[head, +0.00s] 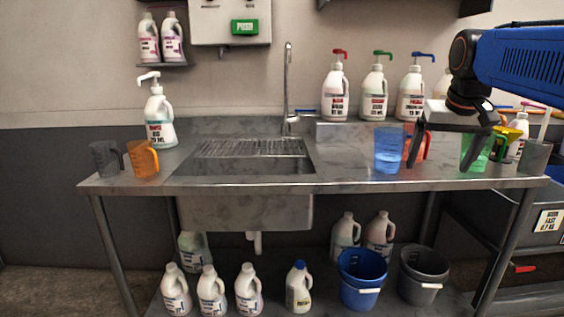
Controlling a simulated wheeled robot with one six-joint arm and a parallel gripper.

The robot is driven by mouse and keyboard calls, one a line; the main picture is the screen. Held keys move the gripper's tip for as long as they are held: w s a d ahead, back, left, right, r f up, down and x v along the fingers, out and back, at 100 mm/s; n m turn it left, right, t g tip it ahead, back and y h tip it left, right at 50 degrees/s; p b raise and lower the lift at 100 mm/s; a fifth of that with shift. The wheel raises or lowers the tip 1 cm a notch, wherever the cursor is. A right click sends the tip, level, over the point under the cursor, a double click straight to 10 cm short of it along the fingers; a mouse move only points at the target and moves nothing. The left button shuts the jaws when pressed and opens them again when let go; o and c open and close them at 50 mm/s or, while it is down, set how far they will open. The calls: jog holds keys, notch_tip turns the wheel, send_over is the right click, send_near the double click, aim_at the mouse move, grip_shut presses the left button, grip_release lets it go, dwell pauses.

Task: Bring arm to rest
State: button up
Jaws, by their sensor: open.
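My arm (525,62) reaches in from the right edge of the head view. My gripper (442,158) hangs at its end over the right part of the steel counter (350,180). Its jaws are open, pointing down, and I see nothing held between them. The left finger overlaps an orange-red jug (420,150) in the picture. The right finger overlaps a green measuring jug (480,153). I cannot tell whether the fingers touch these jugs.
A blue jug (388,150) stands left of the gripper, a grey jug (535,158) to its right. Pump bottles (374,94) stand behind. The sink (245,158) is left of centre. Buckets (361,278) and bottles are below. The counter between sink and blue jug is clear.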

jog(key=s+a+f+n, duration=0.1)
jog(key=s+a+f, duration=0.3)
jog(key=s+f, duration=0.7)
jog(key=s+a+f+n+y, duration=0.1)
jog(key=s+a+f, duration=0.3)
jog(key=s+f, duration=0.8)
notch_tip(320, 180, down, 3)
jog(key=shift+s+r, duration=0.1)
jog(key=shift+s, duration=0.05)
